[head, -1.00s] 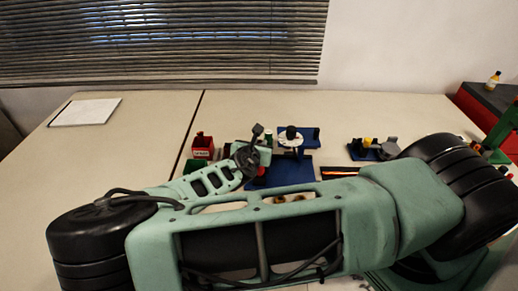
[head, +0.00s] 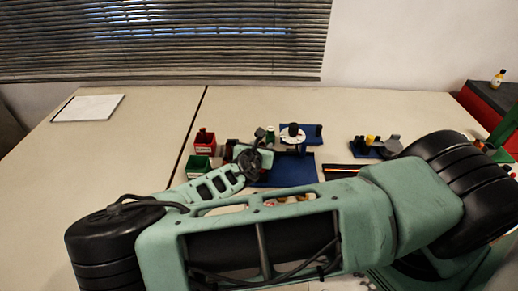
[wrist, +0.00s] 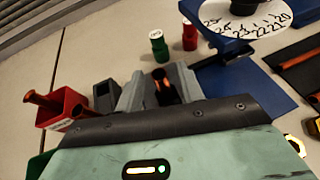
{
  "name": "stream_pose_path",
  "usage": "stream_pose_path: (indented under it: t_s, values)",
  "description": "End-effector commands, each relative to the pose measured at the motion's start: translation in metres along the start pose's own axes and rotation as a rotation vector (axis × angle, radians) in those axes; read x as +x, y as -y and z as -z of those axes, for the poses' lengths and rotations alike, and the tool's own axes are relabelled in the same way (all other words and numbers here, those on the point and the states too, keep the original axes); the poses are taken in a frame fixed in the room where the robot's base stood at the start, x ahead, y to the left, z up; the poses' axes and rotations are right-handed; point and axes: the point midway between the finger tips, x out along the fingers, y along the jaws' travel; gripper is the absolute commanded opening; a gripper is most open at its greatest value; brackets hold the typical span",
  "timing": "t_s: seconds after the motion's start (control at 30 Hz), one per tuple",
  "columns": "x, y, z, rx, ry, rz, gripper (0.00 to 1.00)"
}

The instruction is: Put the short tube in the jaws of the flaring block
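My gripper (wrist: 160,82) points away over the table in the wrist view, its two grey fingers close around a short copper-coloured tube (wrist: 163,92) with a dark open end. The tube looks held between them, partly hidden by the right finger. A dark grey block (wrist: 105,93) stands just left of the fingers, apart from them; it may be the flaring block, but its jaws cannot be made out. In the head view my arm hides much of the area around the gripper (head: 262,143).
A red bin (wrist: 73,104) with copper tubes stands left of the grey block; a green bin (head: 199,168) sits nearer. Green (wrist: 158,46) and red (wrist: 189,36) bottles stand beyond the fingers. A blue base (wrist: 255,85) and white dial (wrist: 262,22) lie right.

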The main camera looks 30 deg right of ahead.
Motion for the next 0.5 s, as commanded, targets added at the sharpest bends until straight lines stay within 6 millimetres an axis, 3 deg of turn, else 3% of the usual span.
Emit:
stream_pose_path:
  t_s: [0.17,0.5]
  values:
    - [-0.012,-0.002,-0.001,-0.003,0.001,-0.004,0.38]
    - [-0.066,-0.001,0.0,-0.002,0.003,-0.006,0.38]
